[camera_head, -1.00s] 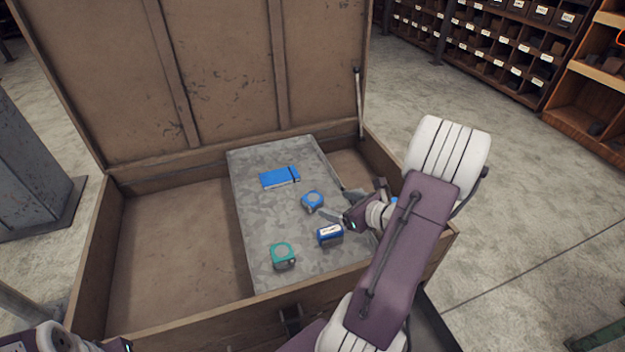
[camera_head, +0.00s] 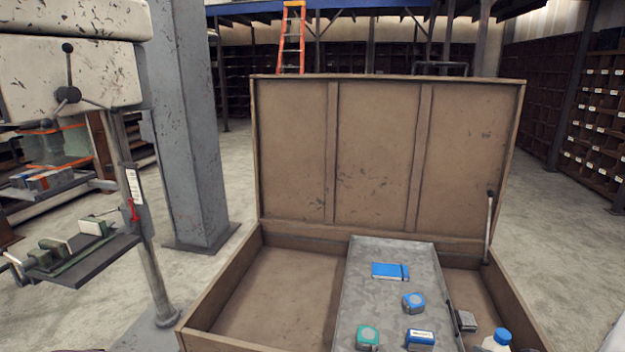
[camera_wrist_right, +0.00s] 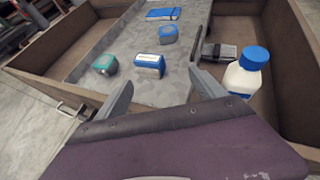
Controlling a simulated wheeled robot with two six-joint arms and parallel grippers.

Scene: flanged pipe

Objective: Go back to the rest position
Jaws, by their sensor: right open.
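My right gripper (camera_wrist_right: 160,79) shows in the right wrist view, open and with nothing between its fingers. It is above the front part of the open wooden chest (camera_head: 215,305). Beyond the fingers, a grey board (camera_head: 375,250) in the chest carries a blue notebook (camera_head: 387,270), a blue tape measure (camera_head: 413,302), a dark blue and white box (camera_head: 420,338) and a green tape measure (camera_head: 368,336). A white bottle with a blue cap (camera_wrist_right: 246,75) stands right of the board, next to a dark grey object (camera_wrist_right: 218,52). My left gripper is not visible in either current view.
The raised lid (camera_head: 385,150) stands behind the chest, with a stay (camera_head: 489,225) at its right. A drill press (camera_head: 145,230) and a grey column (camera_head: 190,130) stand at the left. Shelves (camera_head: 600,130) line the back and right. The chest's left compartment is empty.

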